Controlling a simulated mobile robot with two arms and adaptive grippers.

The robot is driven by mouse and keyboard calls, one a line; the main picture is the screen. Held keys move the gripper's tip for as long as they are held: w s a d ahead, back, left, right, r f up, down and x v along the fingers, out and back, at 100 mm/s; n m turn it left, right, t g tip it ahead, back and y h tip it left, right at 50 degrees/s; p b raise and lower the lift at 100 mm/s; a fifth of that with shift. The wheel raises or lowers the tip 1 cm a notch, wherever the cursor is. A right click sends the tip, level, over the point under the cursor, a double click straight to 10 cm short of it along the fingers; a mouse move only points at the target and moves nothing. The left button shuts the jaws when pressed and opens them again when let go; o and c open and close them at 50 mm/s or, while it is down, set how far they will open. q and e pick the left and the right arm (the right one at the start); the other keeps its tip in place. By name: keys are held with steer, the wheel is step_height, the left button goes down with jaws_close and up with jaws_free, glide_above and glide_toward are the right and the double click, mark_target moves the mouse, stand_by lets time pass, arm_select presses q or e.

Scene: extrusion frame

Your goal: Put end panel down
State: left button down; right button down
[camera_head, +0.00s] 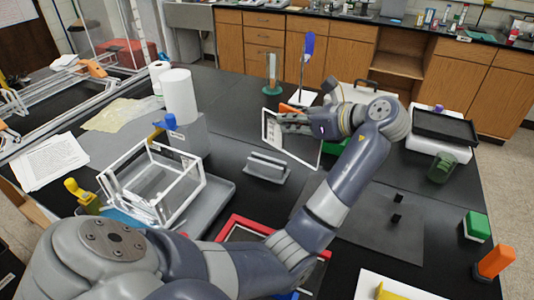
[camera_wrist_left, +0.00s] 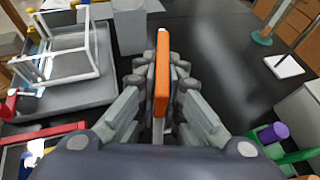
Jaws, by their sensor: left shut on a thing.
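The end panel (camera_head: 306,152) is a thin plate with a white edge, held upright and tilted above the black table right of centre. My left gripper (camera_head: 285,123) is shut on it near its upper left part. In the left wrist view the panel is edge-on, and an orange strip (camera_wrist_left: 162,75) stands between the closed fingers (camera_wrist_left: 161,100). The white extrusion frame (camera_head: 152,182) sits on a grey tray (camera_head: 215,193) to the left, apart from the panel; it also shows in the left wrist view (camera_wrist_left: 68,55). My right gripper is not in view.
A grey slotted block (camera_head: 267,167) lies on the table left of the panel. A green object (camera_wrist_left: 290,152) with a purple top is close at the right in the wrist view. A dark mat (camera_head: 370,225) with small black blocks has mostly clear room. A white roll (camera_head: 179,95) stands behind the frame.

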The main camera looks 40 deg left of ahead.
mark_target(267, 117)
arm_select(q)
steer(key=w+a+r+n+g+b, duration=0.1)
steer(key=w+a+r+n+g, duration=0.15)
steer(key=a, duration=0.55)
steer(key=shift+n+g+h, duration=0.4)
steer(key=shift+n+g, duration=0.15)
steer(key=shift+g, duration=0.2)
steer(key=f+b, duration=0.1)
steer(key=a+f+b, duration=0.1)
steer(key=f+b, duration=0.3)
steer(key=shift+a, duration=0.4)
steer(key=shift+f+b, duration=0.55)
steer(key=shift+f, duration=0.3)
step_height(267, 117, down, 10)
steer(key=shift+r, duration=0.2)
steer(key=shift+p, duration=0.3)
steer(key=c, duration=2.2)
jaws_free()
steer(key=shift+s, duration=0.1)
steer(key=o, duration=0.5)
steer(key=shift+f, duration=0.1)
